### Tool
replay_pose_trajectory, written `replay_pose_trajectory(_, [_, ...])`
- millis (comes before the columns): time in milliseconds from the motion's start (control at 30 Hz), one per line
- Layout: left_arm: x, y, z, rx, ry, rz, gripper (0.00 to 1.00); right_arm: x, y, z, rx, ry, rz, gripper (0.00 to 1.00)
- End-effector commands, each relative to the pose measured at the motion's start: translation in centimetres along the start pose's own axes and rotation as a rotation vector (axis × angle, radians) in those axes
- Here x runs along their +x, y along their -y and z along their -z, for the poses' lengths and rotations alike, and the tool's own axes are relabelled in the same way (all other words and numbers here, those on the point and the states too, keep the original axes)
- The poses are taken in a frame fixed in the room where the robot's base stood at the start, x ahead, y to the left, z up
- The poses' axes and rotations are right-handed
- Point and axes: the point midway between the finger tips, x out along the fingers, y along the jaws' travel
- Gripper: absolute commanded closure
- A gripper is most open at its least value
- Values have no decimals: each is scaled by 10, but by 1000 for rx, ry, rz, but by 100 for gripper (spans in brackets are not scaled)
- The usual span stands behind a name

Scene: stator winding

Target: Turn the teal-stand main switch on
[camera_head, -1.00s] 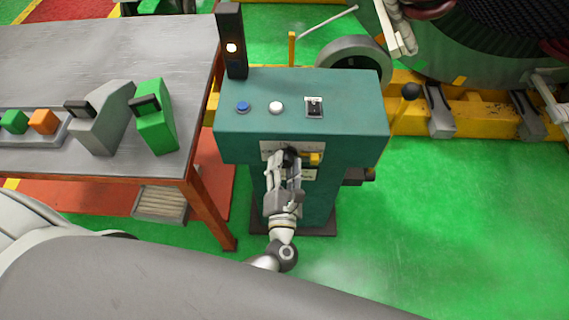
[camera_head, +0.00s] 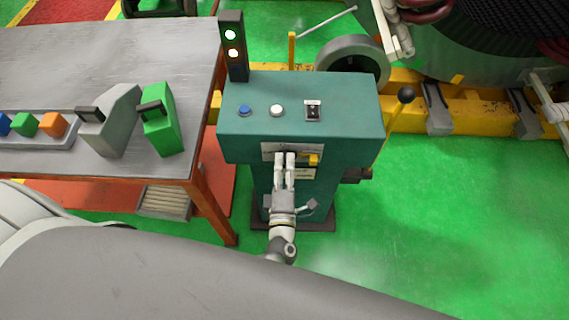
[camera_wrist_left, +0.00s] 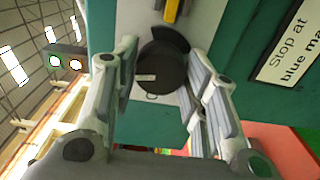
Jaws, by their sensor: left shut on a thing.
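The teal stand (camera_head: 300,125) stands in the middle of the head view. Its main switch, a black round knob (camera_wrist_left: 162,72) with a pale mark, is on the front face under the top. My left gripper (camera_head: 285,157) reaches up to this face and mostly hides the knob in the head view. In the left wrist view its two fingers (camera_wrist_left: 163,60) lie on either side of the knob, shut on it. The dark signal tower (camera_head: 231,60) on the stand has a whitish-green light and an orange light lit. My right gripper is out of view.
The stand's top carries a blue button (camera_head: 244,111), a white button (camera_head: 277,111) and a small toggle (camera_head: 312,111). A yellow piece (camera_head: 314,160) sits beside the knob. A metal table (camera_head: 100,60) stands left. Green floor (camera_head: 460,210) is clear at right.

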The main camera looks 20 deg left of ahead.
Motion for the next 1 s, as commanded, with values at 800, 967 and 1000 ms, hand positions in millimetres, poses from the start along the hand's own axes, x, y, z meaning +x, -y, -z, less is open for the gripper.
replay_pose_trajectory(800, [-1,2,-1,233,3,3,83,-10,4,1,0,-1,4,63])
replay_pose_trajectory(967, [-1,2,-1,233,3,4,83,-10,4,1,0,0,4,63])
replay_pose_trajectory(1000, [-1,2,-1,233,3,4,58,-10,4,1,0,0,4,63])
